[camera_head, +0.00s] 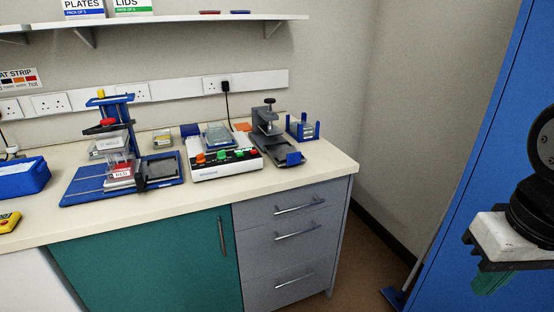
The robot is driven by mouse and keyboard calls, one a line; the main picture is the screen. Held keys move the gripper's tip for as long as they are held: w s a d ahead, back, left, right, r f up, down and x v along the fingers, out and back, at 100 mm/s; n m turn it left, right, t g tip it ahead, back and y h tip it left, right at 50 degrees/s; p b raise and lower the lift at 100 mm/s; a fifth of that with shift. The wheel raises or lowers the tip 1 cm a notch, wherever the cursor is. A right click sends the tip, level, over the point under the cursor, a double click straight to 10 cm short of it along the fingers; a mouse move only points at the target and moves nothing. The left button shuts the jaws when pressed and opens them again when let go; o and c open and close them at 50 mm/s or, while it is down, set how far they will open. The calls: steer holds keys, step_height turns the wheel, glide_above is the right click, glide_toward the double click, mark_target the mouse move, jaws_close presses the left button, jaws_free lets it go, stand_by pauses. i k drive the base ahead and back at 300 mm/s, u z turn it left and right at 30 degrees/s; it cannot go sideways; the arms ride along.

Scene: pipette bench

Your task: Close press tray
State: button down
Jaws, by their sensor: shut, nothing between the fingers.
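The press (267,122) is a dark grey frame with a black screw knob on top, standing near the right end of the bench. Its dark tray (284,149) sticks out at the front right, with a blue handle piece (293,158) at its outer end. The inside of the press under the frame is too small to make out. My gripper (490,283) hangs at the right edge of the view, in front of a blue panel, far from the press and touching nothing on the bench. Its fingers are shut and empty, and seen only in part.
A white device (225,165) with coloured buttons stands left of the press. A blue rack (302,128) stands right of it. A blue stand (117,127) with a rail base is farther left. A shelf (180,25) runs above. Floor (372,245) shows right of the drawers.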

mark_target(283, 154)
steer(key=u, duration=0.75)
steer(key=i, duration=1)
